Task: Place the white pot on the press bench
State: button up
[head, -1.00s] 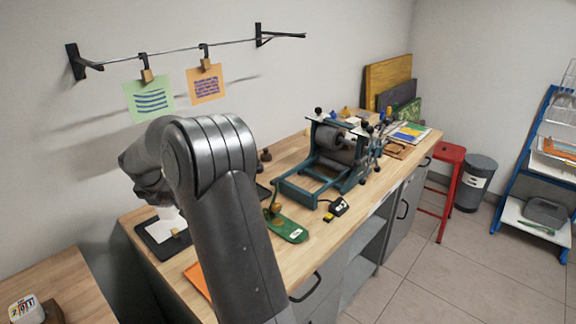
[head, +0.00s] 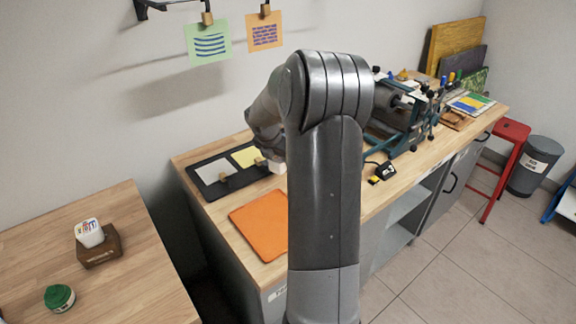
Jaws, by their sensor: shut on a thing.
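My gripper (head: 270,152) hangs at the end of my arm above the wooden press bench (head: 405,180), mostly hidden behind my forearm. It is shut on the white pot (head: 277,167), of which only a small white part shows. The pot appears at the right end of a black tray (head: 193,180); I cannot tell whether it touches anything below. The blue-green press (head: 400,125) stands on the bench to the right, partly covered by my arm.
An orange sheet (head: 258,222) lies at the bench's near end. A black corded device (head: 385,171) lies right of my arm. A separate left table (head: 130,270) holds a wooden block (head: 99,248) with a white lettered item (head: 89,232), and a green-lidded jar (head: 60,297).

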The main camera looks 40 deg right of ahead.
aim_at(279, 171)
jog(key=shift+f, duration=2.7)
jog(key=shift+f, duration=0.15)
jog(key=o, duration=1)
